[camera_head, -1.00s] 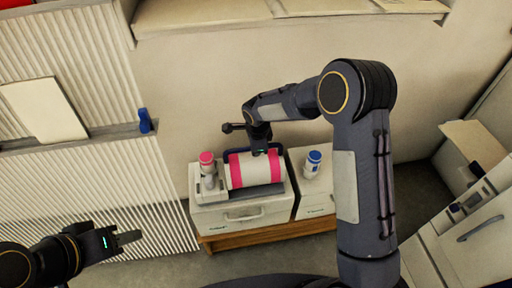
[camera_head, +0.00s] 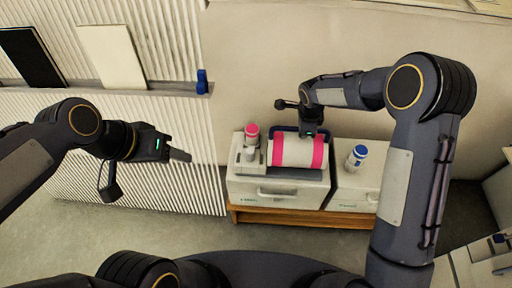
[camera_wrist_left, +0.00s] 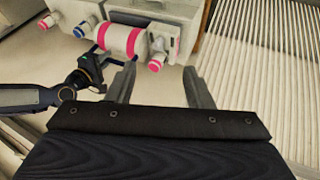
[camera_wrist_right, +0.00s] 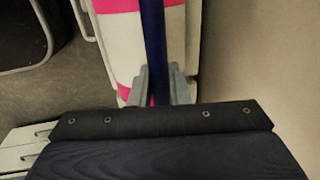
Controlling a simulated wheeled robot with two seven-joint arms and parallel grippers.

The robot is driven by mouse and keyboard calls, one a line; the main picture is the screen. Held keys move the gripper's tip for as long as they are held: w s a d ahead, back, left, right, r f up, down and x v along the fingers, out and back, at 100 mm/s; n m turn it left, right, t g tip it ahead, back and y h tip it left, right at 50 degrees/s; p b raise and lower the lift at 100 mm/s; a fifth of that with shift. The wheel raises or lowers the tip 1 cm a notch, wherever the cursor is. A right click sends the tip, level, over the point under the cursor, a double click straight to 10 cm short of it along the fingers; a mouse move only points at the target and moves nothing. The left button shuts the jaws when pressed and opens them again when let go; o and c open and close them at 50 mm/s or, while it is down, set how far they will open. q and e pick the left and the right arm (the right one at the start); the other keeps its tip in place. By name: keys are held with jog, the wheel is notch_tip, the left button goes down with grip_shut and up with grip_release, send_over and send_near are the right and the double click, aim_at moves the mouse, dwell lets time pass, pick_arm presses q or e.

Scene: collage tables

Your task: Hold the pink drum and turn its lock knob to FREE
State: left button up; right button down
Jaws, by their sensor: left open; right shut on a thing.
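The pink drum (camera_head: 298,152), a white cylinder with pink bands, lies on a pale cabinet. Its lock knob (camera_head: 251,133), pink-capped, stands upright at the drum's left; its setting is unreadable. My right gripper (camera_head: 310,132) is at the drum's back right edge. In the right wrist view, its fingers (camera_wrist_right: 158,85) are shut on a blue bar (camera_wrist_right: 153,35) beside the drum (camera_wrist_right: 120,45). My left gripper (camera_head: 180,155) is open and empty, left of the knob and apart from it. The left wrist view shows the drum (camera_wrist_left: 122,40) and knob (camera_wrist_left: 157,52) beyond the open fingers (camera_wrist_left: 158,78).
A blue-capped knob (camera_head: 356,157) stands on the neighbouring pale cabinet (camera_head: 354,190) at the right. A wooden base (camera_head: 300,217) runs under both. A ribbed wall (camera_head: 130,190) with a ledge and a blue item (camera_head: 202,81) is at the left. Floor in front is clear.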

pick_arm(q)
jog(key=w+d+f+m+g, duration=0.1)
jog(key=w+m, duration=0.1)
jog(key=w, duration=0.4)
jog(key=m+g+y, duration=0.3)
jog(key=m+y, duration=0.1)
jog(key=m, duration=0.2)
send_over(250, 151)
notch_tip(250, 151, down, 15)
jog(key=shift+m, duration=0.3)
notch_tip(250, 151, down, 13)
jog(key=shift+w+r, duration=0.1)
jog(key=shift+r, duration=0.1)
jog(key=c, duration=1)
